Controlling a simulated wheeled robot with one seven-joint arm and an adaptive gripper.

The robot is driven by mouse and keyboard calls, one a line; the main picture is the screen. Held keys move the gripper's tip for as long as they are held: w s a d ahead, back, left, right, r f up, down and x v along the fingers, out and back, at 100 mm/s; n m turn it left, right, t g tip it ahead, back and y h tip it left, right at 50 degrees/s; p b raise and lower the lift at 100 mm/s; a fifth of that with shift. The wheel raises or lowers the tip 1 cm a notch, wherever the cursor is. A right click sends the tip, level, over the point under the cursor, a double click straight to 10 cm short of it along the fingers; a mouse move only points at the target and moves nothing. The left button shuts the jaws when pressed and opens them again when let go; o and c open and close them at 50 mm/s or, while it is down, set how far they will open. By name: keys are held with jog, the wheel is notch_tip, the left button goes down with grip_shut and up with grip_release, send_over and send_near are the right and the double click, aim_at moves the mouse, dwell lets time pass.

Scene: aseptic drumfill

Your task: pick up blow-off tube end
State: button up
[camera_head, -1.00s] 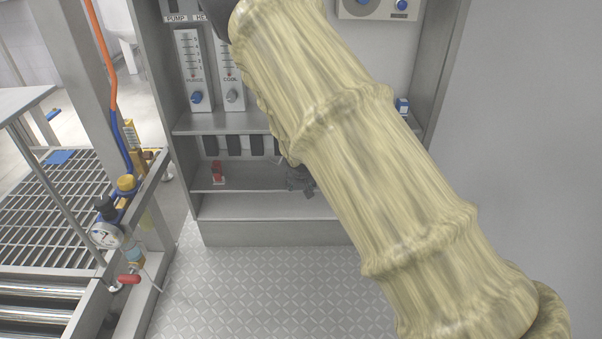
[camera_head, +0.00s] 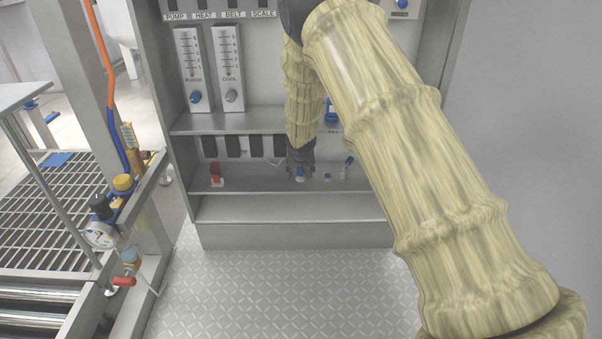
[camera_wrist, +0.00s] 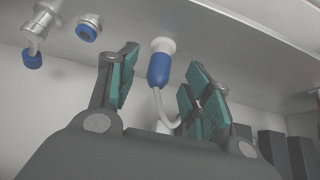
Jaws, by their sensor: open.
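The blow-off tube end appears to be the blue sleeve (camera_wrist: 158,70) on a white fitting, with a thin white tube curving away from it, in the wrist view. In the head view a blue piece (camera_head: 300,173) shows on the lower shelf right below my gripper (camera_head: 300,157). In the wrist view my gripper (camera_wrist: 161,64) is open, with one green-padded finger on each side of the blue sleeve. Gaps show between the sleeve and both pads. The fingers are small and dark in the head view, so details there are hard to see.
The lower shelf (camera_head: 250,182) also holds a red-topped fitting (camera_head: 216,174), a small blue-topped piece (camera_head: 327,177) and a blue-capped metal fitting (camera_head: 347,167); that fitting also shows in the wrist view (camera_wrist: 36,35). Dark hanging blocks (camera_head: 234,146) line the wall behind. An upper shelf (camera_head: 225,121) overhangs.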

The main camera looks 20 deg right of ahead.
aim_at(300, 170)
jog(key=b+x, duration=0.1)
jog(key=x, duration=0.3)
jog(key=shift+s+f, duration=0.1)
jog(key=shift+c, duration=0.2)
jog(key=c, duration=0.9)
